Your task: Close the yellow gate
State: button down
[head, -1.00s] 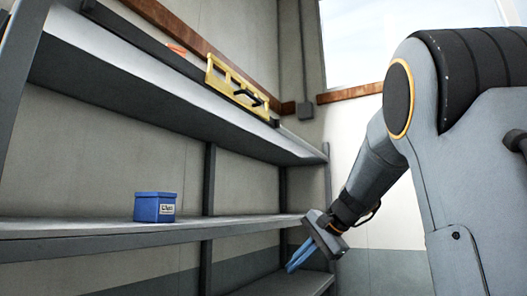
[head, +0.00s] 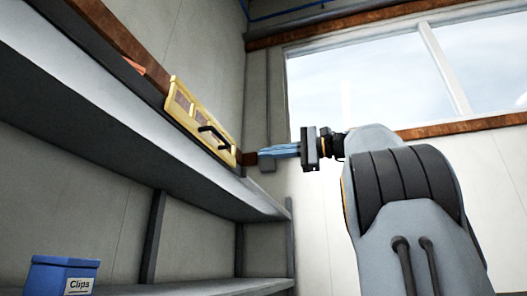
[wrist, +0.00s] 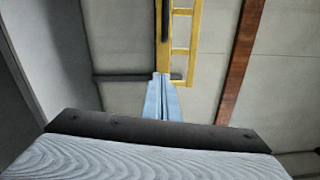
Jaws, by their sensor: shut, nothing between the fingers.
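The yellow gate (head: 190,108) is a framed panel with a black handle (head: 214,137), above the front edge of the upper shelf. Orange shows behind it at its left. In the wrist view the gate (wrist: 181,51) is at the top centre, just beyond my fingertips. My gripper (head: 259,153) has blue fingers, shut with nothing between them, pointing left near the gate's right end. In the wrist view my gripper (wrist: 161,76) overlaps the gate's near end and a dark bar. I cannot tell whether they touch.
The grey upper shelf (head: 110,125) runs along the left wall. A blue box labelled Clips (head: 62,276) stands on the shelf below. A brown rail (head: 110,30) runs along the wall behind the gate. A window (head: 380,75) is at the right.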

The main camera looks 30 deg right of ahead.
jog(key=w+a+p, duration=0.3)
jog(key=a, duration=0.4)
jog(key=shift+w+a+r, duration=0.2)
jog(key=shift+w+r, duration=0.15)
jog(key=shift+r, duration=0.05)
